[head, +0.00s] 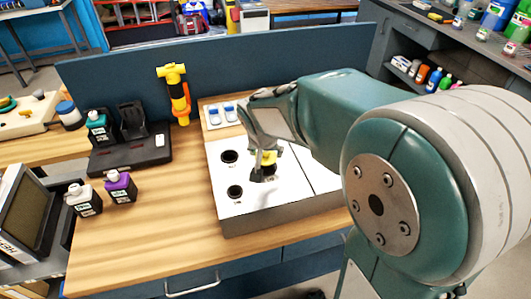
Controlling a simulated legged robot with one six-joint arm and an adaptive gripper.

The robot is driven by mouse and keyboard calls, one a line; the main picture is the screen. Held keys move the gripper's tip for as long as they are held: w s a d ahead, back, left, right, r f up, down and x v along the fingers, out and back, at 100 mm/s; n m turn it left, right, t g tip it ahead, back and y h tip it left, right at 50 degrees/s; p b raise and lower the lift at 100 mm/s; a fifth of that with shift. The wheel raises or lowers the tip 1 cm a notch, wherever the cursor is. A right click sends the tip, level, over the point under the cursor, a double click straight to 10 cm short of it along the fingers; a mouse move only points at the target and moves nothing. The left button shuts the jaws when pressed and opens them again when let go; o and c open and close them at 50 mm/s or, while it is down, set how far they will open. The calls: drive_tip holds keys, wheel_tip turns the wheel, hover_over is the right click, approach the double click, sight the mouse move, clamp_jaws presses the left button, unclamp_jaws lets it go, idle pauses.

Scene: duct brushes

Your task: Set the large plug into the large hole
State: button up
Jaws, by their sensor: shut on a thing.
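My gripper (262,170) is above the white-topped box (290,190) on the wooden bench, pointing down. It is shut on a yellow plug (269,157), of which only a small part shows between the fingers. Dark round holes show in the white top: one at the back left (229,156) and one at the front left (235,191). A dark patch lies right under the gripper; I cannot tell whether it is a hole or fingertips. Whether the plug's lower end is above or inside a hole is hidden.
A blue-grey panel (130,85) stands behind the bench. A black tray (130,155) and several bottles, one with a purple cap (119,181), are further left. Bare wood (150,240) lies in front.

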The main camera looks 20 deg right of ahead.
drive_tip(key=shift+r, duration=0.4)
idle(0.5)
drive_tip(key=o, duration=0.5)
drive_tip(key=v, duration=1.1)
idle(0.8)
drive_tip(key=shift+s, duration=0.1)
drive_tip(key=s+n, duration=0.1)
drive_tip(key=s, duration=0.4)
drive_tip(key=s+d+f+n+t+y, duration=0.1)
drive_tip(key=s+n, duration=0.1)
drive_tip(key=s, duration=0.4)
drive_tip(key=s+f+n, duration=0.1)
drive_tip(key=s, duration=0.5)
drive_tip(key=shift+d+f+n+t+y, duration=0.1)
drive_tip(key=shift+d+n+t+y, duration=0.2)
drive_tip(key=shift+n+y, duration=0.1)
